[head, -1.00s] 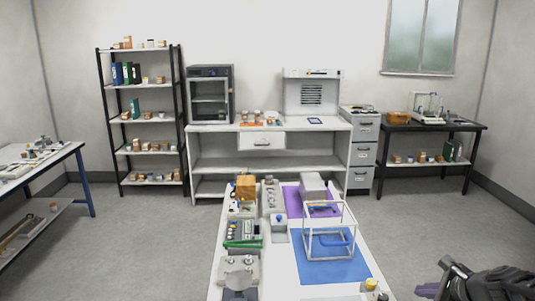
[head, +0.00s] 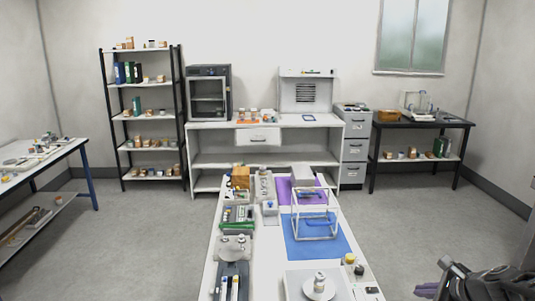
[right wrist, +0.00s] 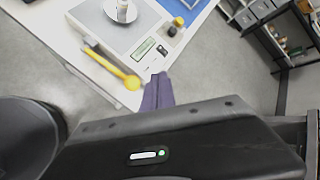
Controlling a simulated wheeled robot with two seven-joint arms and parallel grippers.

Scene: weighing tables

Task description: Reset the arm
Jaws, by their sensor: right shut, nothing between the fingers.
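My right gripper (head: 428,290) is at the lower right of the head view, to the right of the white table (head: 210,262) and apart from it. Its fingers also show in the right wrist view (right wrist: 158,92), shut and with nothing between them. Beyond the fingers in that view are the table edge, a scale and a yellow-ended tool (right wrist: 118,70). My left gripper is not in view.
The table holds a scale (head: 300,285) with a small container (head: 320,282) on its pan, a blue mat (head: 300,248) with a white wire frame (head: 293,225), and a purple mat (head: 284,192). Grey floor (head: 400,225) is clear right of the table.

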